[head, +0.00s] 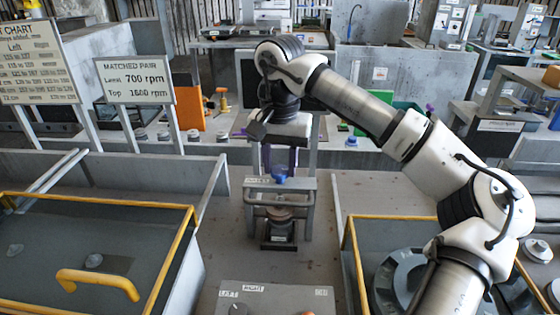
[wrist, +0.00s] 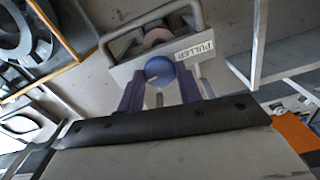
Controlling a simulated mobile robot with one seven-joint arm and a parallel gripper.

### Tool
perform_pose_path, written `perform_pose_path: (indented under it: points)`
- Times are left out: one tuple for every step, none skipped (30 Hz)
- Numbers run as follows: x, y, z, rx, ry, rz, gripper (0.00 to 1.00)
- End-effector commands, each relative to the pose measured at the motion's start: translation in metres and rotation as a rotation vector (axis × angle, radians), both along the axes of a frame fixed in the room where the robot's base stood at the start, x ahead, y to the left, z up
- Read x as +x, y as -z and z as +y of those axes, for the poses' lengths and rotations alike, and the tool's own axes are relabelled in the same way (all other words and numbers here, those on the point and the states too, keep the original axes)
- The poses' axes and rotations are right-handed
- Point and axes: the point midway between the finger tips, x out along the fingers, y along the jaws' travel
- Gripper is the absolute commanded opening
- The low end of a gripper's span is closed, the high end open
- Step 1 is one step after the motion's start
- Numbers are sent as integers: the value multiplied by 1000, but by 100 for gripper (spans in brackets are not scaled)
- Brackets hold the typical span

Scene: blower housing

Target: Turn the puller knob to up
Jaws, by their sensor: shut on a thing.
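The puller is a grey metal frame (head: 306,192) standing on the bench in the middle of the head view, with a handle bar across it. Its blue round knob (head: 279,179) sits on top of the frame; in the wrist view the blue knob (wrist: 160,72) shows beside the PULLER label (wrist: 193,50). My gripper (head: 279,174) points down from above, its purple fingers on both sides of the knob and shut on it. The knob's pointer or mark cannot be made out.
Yellow-edged bins stand left (head: 182,245) and right (head: 352,262) of the puller. A control panel (head: 275,291) lies in front. A MATCHED PAIR sign (head: 136,80) stands behind left. Bare bench shows around the puller's base.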

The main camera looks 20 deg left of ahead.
Motion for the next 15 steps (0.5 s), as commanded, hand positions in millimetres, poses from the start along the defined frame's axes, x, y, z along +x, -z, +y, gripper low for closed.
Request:
perform_pose_path:
  points:
    - [0, -1, 0, 2, -44, 0, 12]
    - [0, -1, 0, 2, -73, 0, 12]
    - [0, -1, 1, 2, -111, 0, 12]
    - [0, -1, 1, 2, -139, 0, 12]
    - [0, -1, 1, 2, -168, 0, 12]
    - [0, -1, 1, 2, -206, 0, 12]
    - [0, -1, 1, 2, -234, 0, 12]
    - [0, -1, 0, 2, -263, 0, 12]
    - [0, -1, 0, 1, -301, 0, 12]
    - [0, -1, 0, 1, -329, 0, 12]
    - [0, -1, 0, 1, -358, 0, 12]
    - [0, -1, 0, 2, -396, 0, 12]
    - [0, -1, 0, 2, -424, 0, 12]
    - [0, -1, 0, 2, -452, 0, 12]
    - [0, -1, 0, 2, -491, 0, 12]
